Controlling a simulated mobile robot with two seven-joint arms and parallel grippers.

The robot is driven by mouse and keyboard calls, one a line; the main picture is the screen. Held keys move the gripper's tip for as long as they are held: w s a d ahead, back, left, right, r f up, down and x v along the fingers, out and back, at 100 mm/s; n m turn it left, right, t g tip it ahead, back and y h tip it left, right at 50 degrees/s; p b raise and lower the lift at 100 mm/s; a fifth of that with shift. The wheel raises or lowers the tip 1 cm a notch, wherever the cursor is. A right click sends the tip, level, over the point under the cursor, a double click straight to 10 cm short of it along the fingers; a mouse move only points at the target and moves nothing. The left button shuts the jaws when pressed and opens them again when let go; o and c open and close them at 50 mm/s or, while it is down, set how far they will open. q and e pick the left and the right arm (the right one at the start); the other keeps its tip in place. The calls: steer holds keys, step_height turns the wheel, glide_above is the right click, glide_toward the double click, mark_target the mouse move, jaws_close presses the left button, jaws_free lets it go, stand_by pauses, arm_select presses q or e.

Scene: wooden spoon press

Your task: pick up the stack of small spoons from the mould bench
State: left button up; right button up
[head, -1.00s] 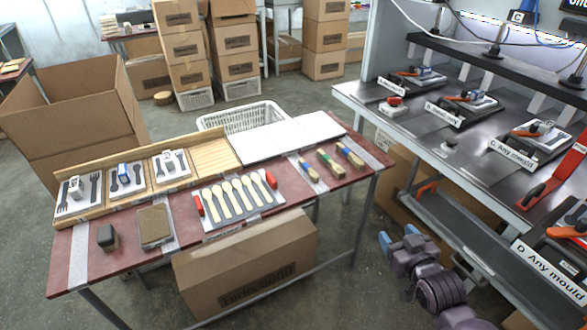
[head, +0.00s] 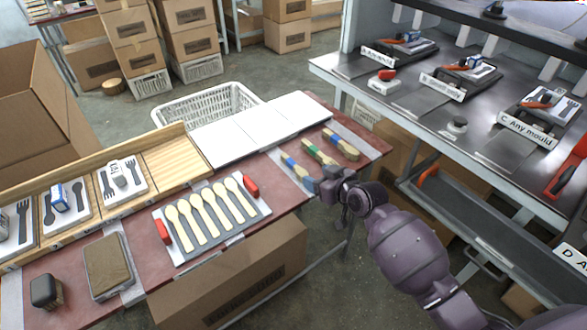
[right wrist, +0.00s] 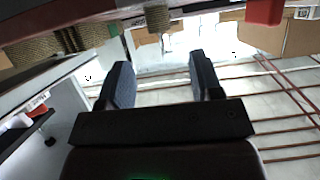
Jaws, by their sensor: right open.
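Three banded bundles of wooden pieces lie at the right end of the red-topped table: one with a blue band (head: 297,170), one with a green band (head: 319,153), and another with a blue band (head: 341,145). I cannot tell which bundle holds small spoons. My right gripper (head: 320,180) is at the table's front edge, just right of the nearest bundle and apparently not holding it. In the right wrist view its two fingers (right wrist: 160,82) are apart with nothing between them. My left gripper is out of view.
A spoon-filled mould plate (head: 212,216) with red ends lies mid-table. White boards (head: 262,128) and a wooden tray (head: 178,163) line the back. A metal bench (head: 400,108) with labelled moulds stands right. A carton (head: 235,275) sits below the table.

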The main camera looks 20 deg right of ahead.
mark_target(303, 173)
steer(key=shift+w+a+f, duration=0.15)
steer(key=shift+w+f, duration=0.15)
steer(key=shift+w, duration=0.2)
steer(key=shift+w+a+f, duration=0.15)
steer(key=x, duration=0.2)
steer(key=b+x, duration=0.1)
steer(key=x, duration=0.1)
steer(key=shift+f+b, duration=0.3)
steer(key=shift+f, duration=0.15)
steer(key=shift+w+a, duration=0.1)
steer(key=shift+w, duration=0.15)
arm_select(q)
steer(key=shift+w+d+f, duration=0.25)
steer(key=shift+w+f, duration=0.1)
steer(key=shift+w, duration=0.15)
arm_select(e)
steer(key=shift+r, duration=0.1)
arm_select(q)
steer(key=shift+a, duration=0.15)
arm_select(e)
steer(key=c, duration=1)
